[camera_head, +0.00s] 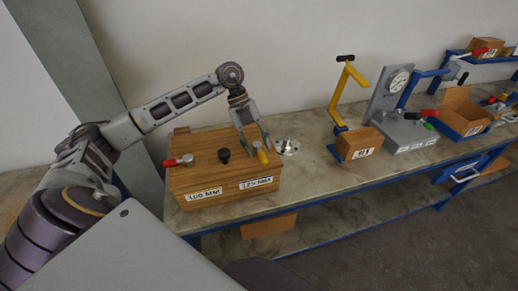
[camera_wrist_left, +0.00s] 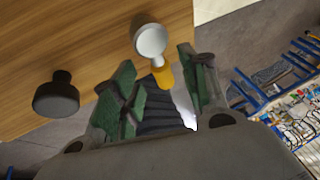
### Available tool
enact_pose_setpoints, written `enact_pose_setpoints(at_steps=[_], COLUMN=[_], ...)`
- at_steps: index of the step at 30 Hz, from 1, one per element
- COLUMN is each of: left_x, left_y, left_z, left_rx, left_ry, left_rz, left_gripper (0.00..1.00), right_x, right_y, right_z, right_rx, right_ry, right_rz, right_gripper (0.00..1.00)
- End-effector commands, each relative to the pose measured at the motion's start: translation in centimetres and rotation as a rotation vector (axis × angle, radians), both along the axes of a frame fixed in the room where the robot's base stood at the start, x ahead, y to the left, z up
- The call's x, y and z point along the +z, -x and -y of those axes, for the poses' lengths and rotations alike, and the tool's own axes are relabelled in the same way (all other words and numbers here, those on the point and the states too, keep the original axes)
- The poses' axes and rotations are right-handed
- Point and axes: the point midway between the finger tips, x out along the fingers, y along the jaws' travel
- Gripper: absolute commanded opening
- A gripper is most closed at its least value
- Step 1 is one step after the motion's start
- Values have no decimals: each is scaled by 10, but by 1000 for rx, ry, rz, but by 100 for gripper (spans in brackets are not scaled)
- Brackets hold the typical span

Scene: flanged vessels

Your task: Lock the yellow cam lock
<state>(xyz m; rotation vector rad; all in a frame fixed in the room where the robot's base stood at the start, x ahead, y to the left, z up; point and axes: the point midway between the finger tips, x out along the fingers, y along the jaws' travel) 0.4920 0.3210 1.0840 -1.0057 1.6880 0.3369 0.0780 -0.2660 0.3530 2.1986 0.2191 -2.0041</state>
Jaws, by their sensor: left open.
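The yellow cam lock (camera_head: 262,156) is on top of the wooden box (camera_head: 222,172), near its right end. In the left wrist view its round silver head (camera_wrist_left: 149,39) and yellow handle (camera_wrist_left: 163,76) show over the wood edge. My left gripper (camera_head: 254,148) is open, right at the yellow handle. In the wrist view its green-padded fingers (camera_wrist_left: 162,92) stand on either side of the handle, with gaps visible, so it is not clamped. Contact is hard to judge. My right gripper is not in view.
A black knob (camera_head: 224,155) and a red-handled cam lock (camera_head: 180,161) stand on the same box. A yellow press (camera_head: 346,95) and a gauge stand (camera_head: 395,100) are further right. Bare bench (camera_head: 306,170) lies between.

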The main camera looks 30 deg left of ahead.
Motion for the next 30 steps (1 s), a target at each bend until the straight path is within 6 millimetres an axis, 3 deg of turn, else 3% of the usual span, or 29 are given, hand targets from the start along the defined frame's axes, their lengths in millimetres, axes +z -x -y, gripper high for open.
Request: enact_pose_setpoints(at_steps=[7,18,28,30], left_x=[-17,-20,-20,-20], left_y=[1,1,1,1], left_z=[9,10,10,10], left_rx=[-1,-1,0,0], left_ry=[1,0,0,0], left_rz=[0,0,0,0], left_gripper=[44,44,3,0], right_x=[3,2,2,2], right_y=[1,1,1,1], right_z=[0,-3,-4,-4], right_rx=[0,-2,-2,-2], right_ry=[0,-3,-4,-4], right_rz=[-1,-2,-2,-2], right_gripper=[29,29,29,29])
